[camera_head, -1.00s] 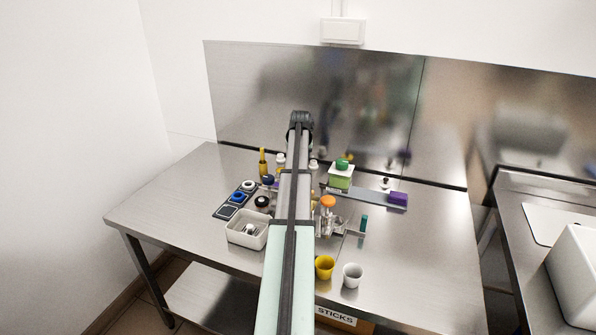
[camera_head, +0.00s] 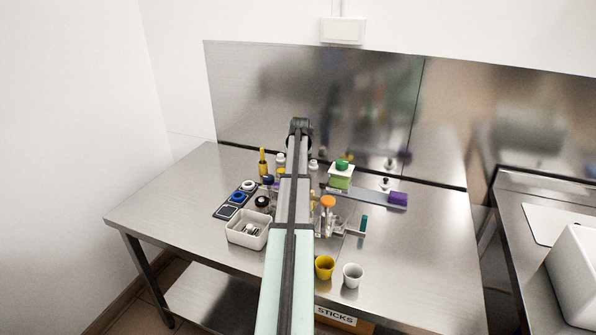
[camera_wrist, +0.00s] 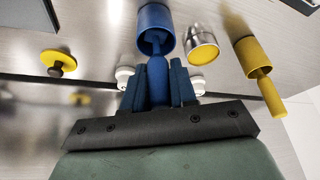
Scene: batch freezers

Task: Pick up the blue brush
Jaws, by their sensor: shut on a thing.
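The blue brush (camera_wrist: 157,76) shows in the wrist view with its handle between the dark blue fingers of my gripper (camera_wrist: 158,84). The fingers are shut on the handle. The far end of the brush is at the mouth of a blue cylindrical holder (camera_wrist: 155,22), and I cannot tell how deep it sits inside. In the head view my arm hides the gripper and the blue brush.
A yellow brush (camera_wrist: 272,95) in a yellow holder (camera_wrist: 253,56) and a steel cup (camera_wrist: 201,45) are close by. A white bin (camera_head: 247,232), a yellow cup (camera_head: 324,266) and a white cup (camera_head: 352,275) stand near the table's front. The table's left side is clear.

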